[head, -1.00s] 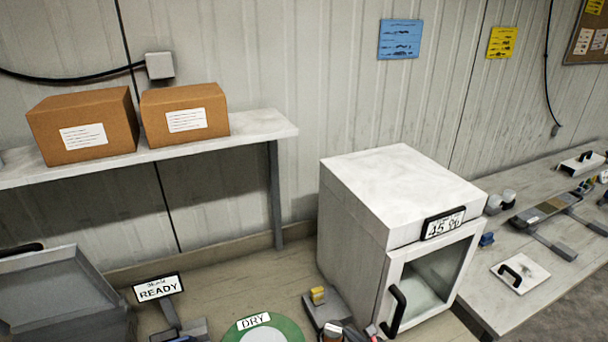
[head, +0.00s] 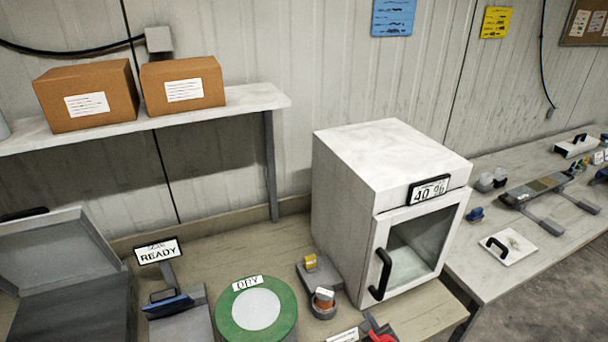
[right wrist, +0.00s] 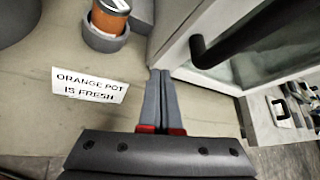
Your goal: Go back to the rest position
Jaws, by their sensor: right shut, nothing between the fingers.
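My right gripper (head: 369,316) shows at the bottom of the head view, in front of the white cabinet. In the right wrist view its two grey fingers (right wrist: 160,74) are together with nothing between them. They lie near the cabinet's lower front edge, and I cannot tell the exact gap. My left gripper is not in view.
The white cabinet (head: 338,205) has a black door handle (head: 380,275) close to my right gripper. An orange pot (head: 323,298) sits in a grey holder. A label (right wrist: 90,85) reads "ORANGE POT IS FRESH". A green round "DRY" pad (head: 228,318) is further left.

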